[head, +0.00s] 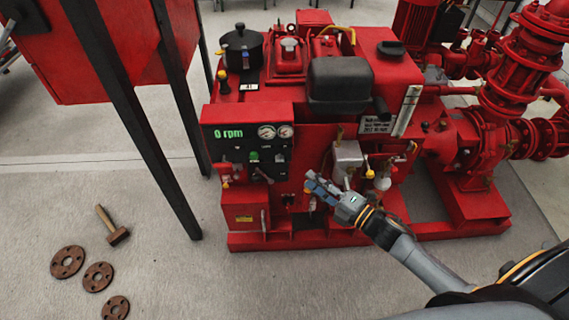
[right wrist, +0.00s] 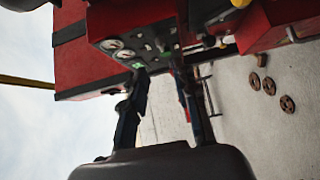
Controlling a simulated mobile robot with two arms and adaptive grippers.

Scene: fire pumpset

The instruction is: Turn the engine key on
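The engine's black control panel (head: 230,160) faces me on the red pumpset, with a green "0 rpm" readout (head: 228,134), two round gauges and a green lamp (head: 254,155). The key is too small to make out for certain among the small dark controls. The panel also shows turned sideways at the top of the right wrist view (right wrist: 150,36). My right gripper (head: 311,183) is in front of the engine, right of and slightly below the panel. Its fingers (right wrist: 162,80) are apart with nothing between them. My left gripper is not in view.
A red tank on black legs (head: 135,105) stands left of the panel. Several brass-coloured valves and a grey box (head: 348,156) sit near my right gripper. A hammer (head: 112,227) and rusty flanges (head: 68,262) lie on the floor, left. Floor in front of the engine is clear.

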